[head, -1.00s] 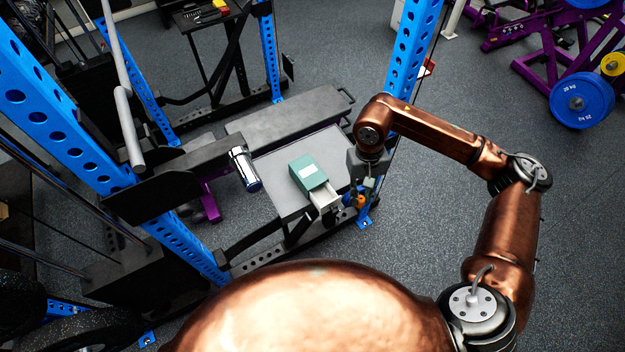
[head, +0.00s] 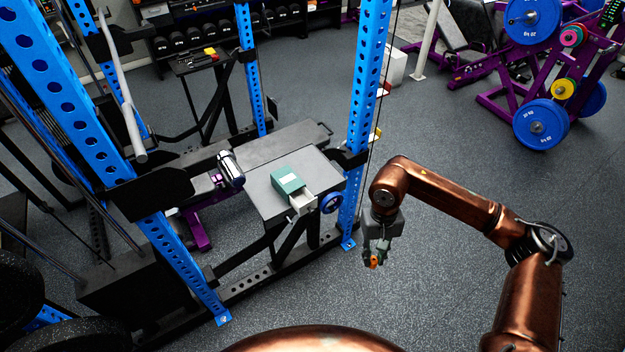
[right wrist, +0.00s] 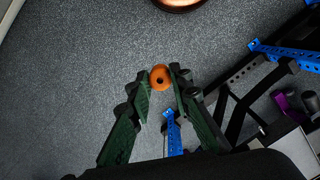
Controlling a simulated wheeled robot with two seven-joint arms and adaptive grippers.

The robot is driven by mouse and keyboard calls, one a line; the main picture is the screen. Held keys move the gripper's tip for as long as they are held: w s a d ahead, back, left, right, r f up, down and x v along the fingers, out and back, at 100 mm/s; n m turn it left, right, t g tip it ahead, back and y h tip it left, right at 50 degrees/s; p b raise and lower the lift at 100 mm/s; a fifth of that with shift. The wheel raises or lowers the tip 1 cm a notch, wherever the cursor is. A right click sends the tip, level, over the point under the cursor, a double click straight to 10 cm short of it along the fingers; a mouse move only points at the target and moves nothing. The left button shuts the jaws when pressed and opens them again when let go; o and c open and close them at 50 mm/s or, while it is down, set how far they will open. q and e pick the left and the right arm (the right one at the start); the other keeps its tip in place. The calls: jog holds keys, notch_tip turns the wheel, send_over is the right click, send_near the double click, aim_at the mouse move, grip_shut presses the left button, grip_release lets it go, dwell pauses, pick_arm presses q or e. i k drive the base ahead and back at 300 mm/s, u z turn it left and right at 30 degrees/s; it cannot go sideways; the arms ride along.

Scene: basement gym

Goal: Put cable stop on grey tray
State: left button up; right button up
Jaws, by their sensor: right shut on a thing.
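The cable stop appears to be the small orange ball with a dark hole (right wrist: 160,77), held between my right fingertips in the right wrist view. In the head view my right gripper (head: 374,262) points down, shut on this orange piece, over open floor to the right of the blue upright. A flat grey top (head: 320,172), which looks like the grey tray, stands inside the rack, left of and apart from my gripper. A teal box (head: 287,180) with a pulled-out white drawer (head: 302,202) sits on it. My left gripper is not in view.
A blue rack upright (head: 364,110) stands between my right gripper and the grey top, with a blue wheel (head: 332,203) beside it. A chrome cylinder (head: 231,168) is at the top's left. Floor around my gripper is clear.

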aim_at(322, 174)
jog(key=z, duration=1.3)
jog(key=i, duration=1.35)
jog(key=u, duration=1.05)
